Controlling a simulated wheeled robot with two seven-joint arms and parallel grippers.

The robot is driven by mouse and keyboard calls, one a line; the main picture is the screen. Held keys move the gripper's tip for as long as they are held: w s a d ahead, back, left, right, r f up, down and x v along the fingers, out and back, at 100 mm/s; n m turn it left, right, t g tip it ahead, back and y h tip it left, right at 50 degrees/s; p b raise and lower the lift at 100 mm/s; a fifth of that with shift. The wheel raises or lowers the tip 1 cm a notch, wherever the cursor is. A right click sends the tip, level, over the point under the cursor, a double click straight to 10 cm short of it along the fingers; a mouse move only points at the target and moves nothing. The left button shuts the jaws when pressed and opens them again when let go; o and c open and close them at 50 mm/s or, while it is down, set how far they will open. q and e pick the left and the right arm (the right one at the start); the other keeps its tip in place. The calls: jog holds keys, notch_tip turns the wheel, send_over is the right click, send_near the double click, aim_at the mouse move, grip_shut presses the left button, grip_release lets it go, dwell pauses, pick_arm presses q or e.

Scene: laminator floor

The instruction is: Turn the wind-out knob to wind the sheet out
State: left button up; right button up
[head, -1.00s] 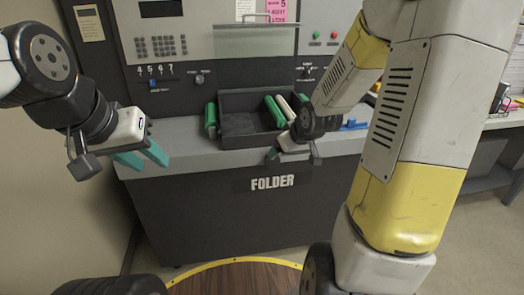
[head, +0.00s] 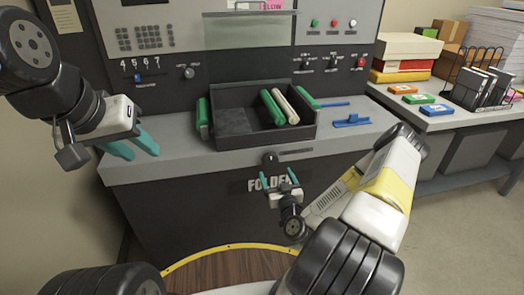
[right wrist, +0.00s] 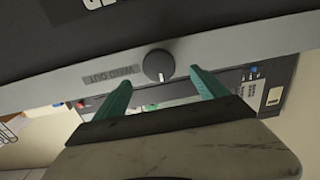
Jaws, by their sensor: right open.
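The wind-out knob (head: 270,158) is a round dark knob on the front edge of the folder's grey counter. In the right wrist view the knob (right wrist: 158,66) has a pale pointer line, beside an upside-down "WIND OUT" label (right wrist: 111,76). My right gripper (head: 279,175) is open and empty, just below and in front of the knob. In the right wrist view its teal fingers (right wrist: 161,78) point at the knob, one to each side, with the knob just beyond the tips. My left gripper (head: 140,148) hangs over the counter's left end, fingers apart and empty.
A black tray (head: 232,143) on the counter holds a green and a cream roller (head: 285,106). A blue part (head: 351,121) lies to its right. A side table (head: 395,97) at the right carries boxes, coloured cards and a wire rack. The counter's front left is clear.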

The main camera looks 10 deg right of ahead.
aim_at(271, 162)
jog(key=w, duration=0.7)
jog(key=shift+w, duration=0.35)
jog(key=c, duration=1.4)
jog(key=shift+o, duration=0.2)
